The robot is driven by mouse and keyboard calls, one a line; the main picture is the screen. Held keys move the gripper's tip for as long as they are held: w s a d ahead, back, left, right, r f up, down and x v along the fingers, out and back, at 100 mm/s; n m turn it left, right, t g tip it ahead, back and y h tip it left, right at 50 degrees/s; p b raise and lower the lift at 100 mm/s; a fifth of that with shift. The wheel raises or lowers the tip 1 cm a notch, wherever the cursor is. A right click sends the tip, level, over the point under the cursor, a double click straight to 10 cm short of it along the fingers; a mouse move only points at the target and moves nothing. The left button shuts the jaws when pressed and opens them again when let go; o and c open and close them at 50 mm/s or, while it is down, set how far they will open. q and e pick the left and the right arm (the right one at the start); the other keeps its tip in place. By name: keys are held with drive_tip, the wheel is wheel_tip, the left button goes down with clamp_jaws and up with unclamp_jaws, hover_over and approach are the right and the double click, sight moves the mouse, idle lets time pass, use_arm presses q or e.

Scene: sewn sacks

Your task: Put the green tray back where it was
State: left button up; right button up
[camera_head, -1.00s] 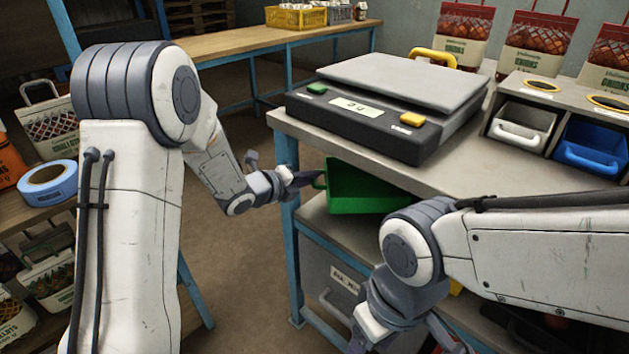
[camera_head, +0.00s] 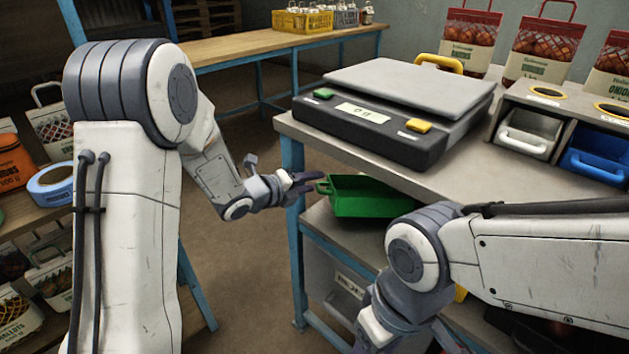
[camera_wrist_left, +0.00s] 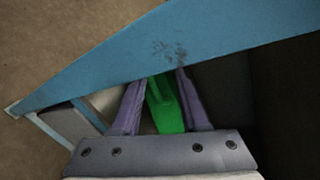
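The green tray (camera_head: 365,197) sits on the lower shelf of the workbench, under the overhanging top with the scale. Its handle (camera_head: 323,186) points toward my left gripper (camera_head: 312,181). That gripper is open, its fingers apart at the handle. In the left wrist view, green of the tray (camera_wrist_left: 165,108) shows between the two purple fingers (camera_wrist_left: 160,84), with a gap on the left side; whether the right finger touches it I cannot tell. The tray's far end is hidden by the bench top and my right arm. My right gripper's fingers are out of the picture.
A scale (camera_head: 385,120) stands on the bench top (camera_head: 470,180). A blue bench leg (camera_head: 298,250) rises close beside my left gripper. White (camera_head: 527,138) and blue (camera_head: 597,162) bins are at right. The floor (camera_head: 240,280) between the benches is clear.

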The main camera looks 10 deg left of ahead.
use_arm(q)
drive_tip(key=p+v, duration=0.1)
drive_tip(key=v, duration=0.9)
drive_tip(key=s+d+n+g+y, duration=0.2)
drive_tip(key=s+d+n+g, duration=0.1)
drive_tip(key=s+n, duration=0.4)
drive_tip(key=s+d+f+n+g+y, duration=0.1)
drive_tip(key=s+d+n+g+y, duration=0.1)
drive_tip(key=s+n, duration=0.5)
drive_tip(key=s+d+n+g+y, duration=0.2)
drive_tip(key=s+d+n+g, duration=0.3)
drive_tip(key=s, duration=1)
drive_tip(key=n+g, duration=0.1)
drive_tip(key=n, duration=0.2)
drive_tip(key=shift+s+f+y, duration=0.35)
drive_tip(key=shift+f+y, duration=0.05)
drive_tip(key=shift+d, duration=0.1)
wheel_tip(320, 180, up, 27)
drive_tip(key=p, duration=2.7)
